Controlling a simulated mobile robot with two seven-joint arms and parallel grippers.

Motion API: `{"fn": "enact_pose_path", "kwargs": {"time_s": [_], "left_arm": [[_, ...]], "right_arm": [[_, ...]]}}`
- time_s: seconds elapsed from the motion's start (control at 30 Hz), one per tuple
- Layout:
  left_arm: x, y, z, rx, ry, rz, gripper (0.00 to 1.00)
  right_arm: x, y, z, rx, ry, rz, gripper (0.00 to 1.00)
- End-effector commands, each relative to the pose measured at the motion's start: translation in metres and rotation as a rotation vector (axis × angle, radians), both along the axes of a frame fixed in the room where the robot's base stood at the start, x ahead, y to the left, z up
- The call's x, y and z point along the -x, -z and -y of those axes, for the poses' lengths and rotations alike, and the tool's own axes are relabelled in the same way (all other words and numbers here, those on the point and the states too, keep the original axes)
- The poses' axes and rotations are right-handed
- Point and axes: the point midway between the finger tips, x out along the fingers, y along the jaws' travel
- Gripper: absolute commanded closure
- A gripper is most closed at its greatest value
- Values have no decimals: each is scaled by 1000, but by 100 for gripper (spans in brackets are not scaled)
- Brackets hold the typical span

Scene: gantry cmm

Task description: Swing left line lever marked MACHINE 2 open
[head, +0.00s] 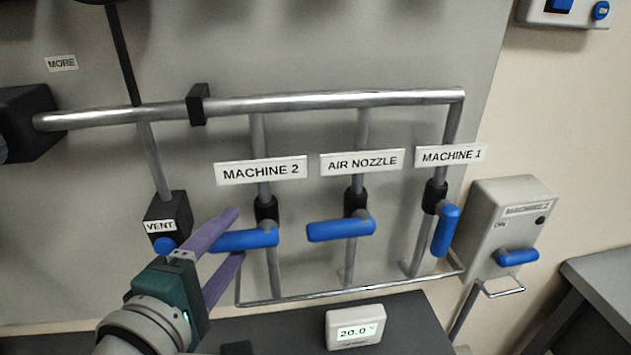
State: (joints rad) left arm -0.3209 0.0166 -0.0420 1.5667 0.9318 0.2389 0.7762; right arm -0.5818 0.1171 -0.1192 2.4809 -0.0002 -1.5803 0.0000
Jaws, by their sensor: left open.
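The MACHINE 2 lever (248,240) is a blue handle lying crosswise to its vertical pipe, pointing left from a black valve body. The white label MACHINE 2 (262,170) hangs above it. My left gripper (238,234) is open, with its purple fingers above and below the outer end of the blue handle. I cannot tell whether the fingers touch it. My right gripper is not in view.
The AIR NOZZLE lever (340,228) also lies crosswise; the MACHINE 1 lever (446,230) points down along its pipe. A VENT box (168,218) is at left. A thin rail (350,291) runs below the levers, above a display (355,328). A switch box (510,225) is at right.

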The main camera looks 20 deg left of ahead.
Motion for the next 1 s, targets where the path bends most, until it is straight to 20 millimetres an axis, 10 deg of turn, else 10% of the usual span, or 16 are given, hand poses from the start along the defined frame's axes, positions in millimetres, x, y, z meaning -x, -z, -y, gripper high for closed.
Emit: {"fn": "enact_pose_path", "kwargs": {"time_s": [0.37,1.0], "left_arm": [[-6,1,-1,-1,0,0,39],[-6,1,-1,-1,1,0,100]], "right_arm": [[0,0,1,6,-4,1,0],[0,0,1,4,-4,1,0]]}}
